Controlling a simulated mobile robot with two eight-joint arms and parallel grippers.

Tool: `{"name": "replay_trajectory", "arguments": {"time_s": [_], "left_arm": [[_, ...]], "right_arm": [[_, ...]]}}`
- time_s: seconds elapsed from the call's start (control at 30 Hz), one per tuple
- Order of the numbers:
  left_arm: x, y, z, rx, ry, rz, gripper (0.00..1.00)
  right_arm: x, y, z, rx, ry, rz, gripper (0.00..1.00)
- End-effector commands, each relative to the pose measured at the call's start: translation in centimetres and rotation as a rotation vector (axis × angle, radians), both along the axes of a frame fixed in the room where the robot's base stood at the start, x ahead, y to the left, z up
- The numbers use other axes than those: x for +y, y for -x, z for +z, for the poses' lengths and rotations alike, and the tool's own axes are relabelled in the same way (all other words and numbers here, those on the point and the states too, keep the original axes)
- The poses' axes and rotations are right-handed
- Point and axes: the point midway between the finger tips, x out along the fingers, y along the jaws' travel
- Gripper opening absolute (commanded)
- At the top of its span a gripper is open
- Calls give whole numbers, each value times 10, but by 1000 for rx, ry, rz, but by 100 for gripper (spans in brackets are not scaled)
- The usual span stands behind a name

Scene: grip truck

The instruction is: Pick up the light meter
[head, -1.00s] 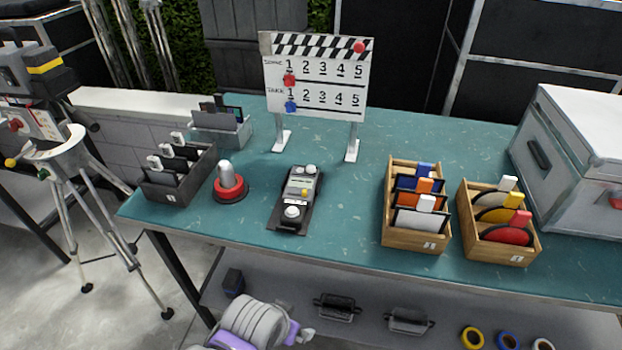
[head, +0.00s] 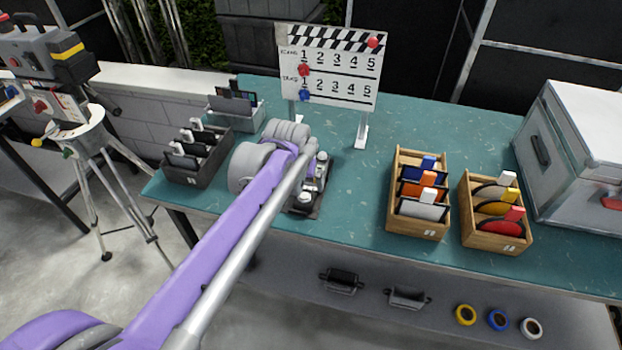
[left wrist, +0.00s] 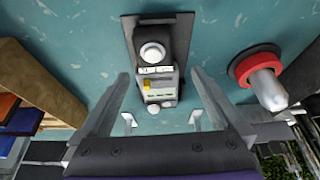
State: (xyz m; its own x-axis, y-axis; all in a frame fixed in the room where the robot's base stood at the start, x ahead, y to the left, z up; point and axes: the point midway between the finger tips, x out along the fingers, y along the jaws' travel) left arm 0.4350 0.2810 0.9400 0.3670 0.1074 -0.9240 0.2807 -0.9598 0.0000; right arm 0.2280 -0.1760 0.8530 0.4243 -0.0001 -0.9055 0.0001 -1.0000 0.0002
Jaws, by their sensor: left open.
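The light meter (head: 310,186) looks to be the grey device with a white dome, lying on a dark base on the teal table. My left arm partly covers it in the head view. In the left wrist view the light meter (left wrist: 158,72) sits in the middle, dome toward the top of the picture. My left gripper (left wrist: 159,74) is open, with one finger on each side of the meter in the picture. I cannot tell its height above the meter or any contact. My right gripper is not in view.
A red-based lamp (left wrist: 265,82) stands close beside the meter. The clapperboard (head: 328,75) stands behind it. A dark slotted box (head: 200,152) is to the left, wooden boxes (head: 420,222) to the right. A large grey case (head: 570,150) is at far right.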

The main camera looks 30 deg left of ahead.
Motion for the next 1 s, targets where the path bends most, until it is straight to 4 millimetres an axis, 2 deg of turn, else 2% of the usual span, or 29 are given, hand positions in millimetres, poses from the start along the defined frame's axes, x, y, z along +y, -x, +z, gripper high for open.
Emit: {"name": "replay_trajectory", "arguments": {"time_s": [0.17,0.43,0.73,0.77,1.0], "left_arm": [[-1,-6,-13,0,0,-1,100],[-1,-22,-48,0,0,1,100],[-1,-24,-52,0,0,0,100],[-1,-24,-52,0,0,0,96],[-1,-24,-52,0,0,0,53]], "right_arm": [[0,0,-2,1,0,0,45],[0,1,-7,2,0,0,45],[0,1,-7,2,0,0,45],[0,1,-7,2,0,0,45],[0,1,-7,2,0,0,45]]}}
